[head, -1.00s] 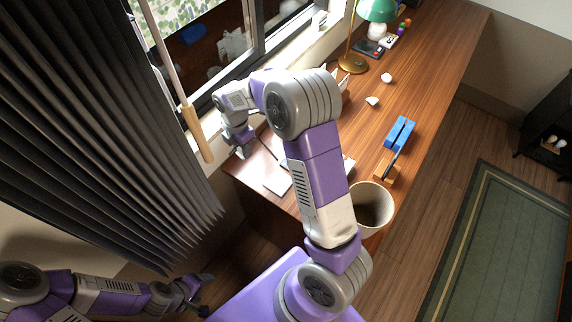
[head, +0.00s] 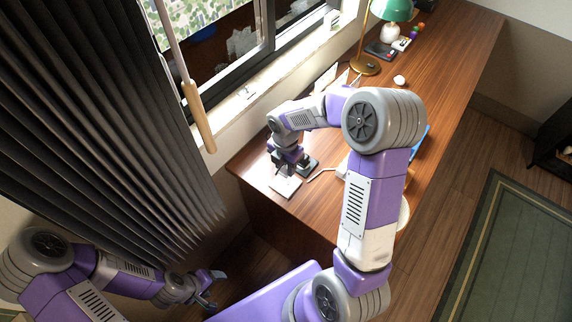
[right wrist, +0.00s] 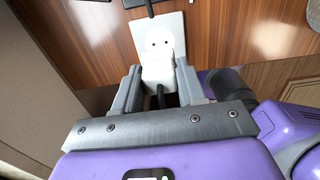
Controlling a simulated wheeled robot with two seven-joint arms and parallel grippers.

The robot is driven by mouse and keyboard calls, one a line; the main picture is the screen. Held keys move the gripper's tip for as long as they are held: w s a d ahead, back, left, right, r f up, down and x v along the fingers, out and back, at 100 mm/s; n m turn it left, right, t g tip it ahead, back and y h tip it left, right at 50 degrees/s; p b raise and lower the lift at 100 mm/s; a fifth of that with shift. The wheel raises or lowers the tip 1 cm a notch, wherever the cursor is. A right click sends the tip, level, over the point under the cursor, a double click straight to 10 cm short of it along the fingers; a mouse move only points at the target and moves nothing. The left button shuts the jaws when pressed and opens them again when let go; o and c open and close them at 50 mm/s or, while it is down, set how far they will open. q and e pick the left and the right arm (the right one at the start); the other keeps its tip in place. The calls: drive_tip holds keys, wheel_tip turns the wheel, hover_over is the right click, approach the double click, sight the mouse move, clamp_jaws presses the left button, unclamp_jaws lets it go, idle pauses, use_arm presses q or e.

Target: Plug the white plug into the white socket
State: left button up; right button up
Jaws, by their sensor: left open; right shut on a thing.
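The white socket (right wrist: 160,28) is a flat white plate with two dark holes on the wooden desk. In the head view it lies near the desk's near left corner (head: 285,187). My right gripper (right wrist: 158,78) is shut on the white plug (right wrist: 157,71), with a dark cord between the fingers. In the right wrist view the plug overlaps the plate's near part, just short of the holes; its prongs are hidden and I cannot tell the gap. In the head view my right gripper (head: 287,166) is just behind the plate. My left gripper (head: 213,287) is open and empty, low at the left, off the desk.
A dark object (head: 309,167) lies beside the right gripper. A green lamp (head: 366,64) and small items stand at the desk's far end. A grey curtain (head: 110,120) and a hanging wooden rod (head: 200,117) are at the left. My right arm hides part of the desk.

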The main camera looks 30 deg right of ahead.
drive_tip(key=shift+f+b, duration=2.6)
drive_tip(key=shift+f, duration=0.3)
drive_tip(key=shift+p, duration=0.6)
drive_tip(key=shift+f+b, duration=0.35)
drive_tip(key=shift+f, duration=0.2)
drive_tip(key=o, duration=1.1)
wheel_tip(320, 180, up, 8)
drive_tip(key=p, duration=0.2)
drive_tip(key=shift+f+p, duration=0.15)
drive_tip(key=shift+p, duration=0.2)
